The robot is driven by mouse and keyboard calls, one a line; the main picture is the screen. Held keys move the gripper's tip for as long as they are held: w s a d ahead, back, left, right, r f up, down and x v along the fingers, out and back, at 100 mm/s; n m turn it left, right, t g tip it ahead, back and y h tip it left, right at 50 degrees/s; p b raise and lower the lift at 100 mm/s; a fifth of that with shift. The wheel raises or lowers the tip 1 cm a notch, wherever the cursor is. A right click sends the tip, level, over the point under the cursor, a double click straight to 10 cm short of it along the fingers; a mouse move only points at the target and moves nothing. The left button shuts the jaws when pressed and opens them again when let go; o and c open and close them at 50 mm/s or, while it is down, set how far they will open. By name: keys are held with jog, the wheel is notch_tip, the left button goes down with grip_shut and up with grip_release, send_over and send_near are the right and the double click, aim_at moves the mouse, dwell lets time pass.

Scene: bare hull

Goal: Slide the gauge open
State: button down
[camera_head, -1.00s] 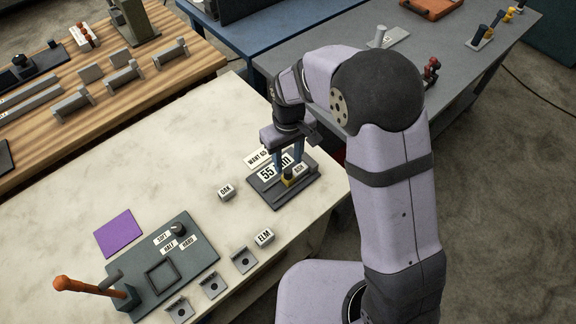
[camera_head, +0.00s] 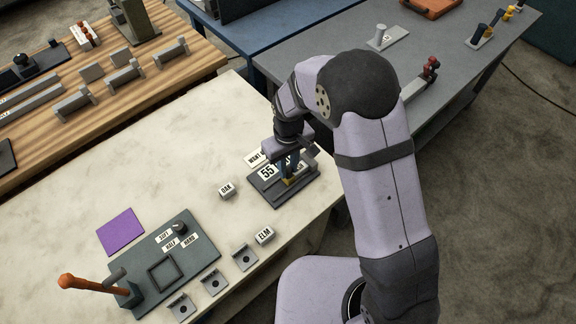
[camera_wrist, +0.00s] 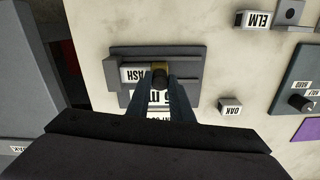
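The gauge (camera_head: 268,197) is a dark grey plate on the pale bench, with a white "55 mm" readout and a small knob, yellow below and dark on top. It also shows in the wrist view (camera_wrist: 190,53). A white block marked ASH (camera_wrist: 134,75) sits on it beside the knob (camera_wrist: 160,68). My gripper (camera_wrist: 162,82) points down over the gauge. Its two blue fingers stand on either side of the knob and look closed on it. The fingers partly hide the readout.
Blocks marked OAK (camera_head: 227,191) and ELM (camera_head: 264,236) lie near the gauge. Several grey holders (camera_head: 245,257) line the front edge. A grey panel (camera_head: 190,262) with an orange-handled lever and a purple square (camera_head: 120,232) are to the left. Bare bench lies left of the gauge.

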jog(key=shift+s+a, duration=1.4)
jog(key=c, duration=1.6)
grip_release()
jog(key=shift+w, duration=0.1)
jog(key=shift+o, duration=0.2)
jog(key=shift+r, duration=0.1)
notch_tip(320, 180, up, 7)
jog(key=b, duration=0.2)
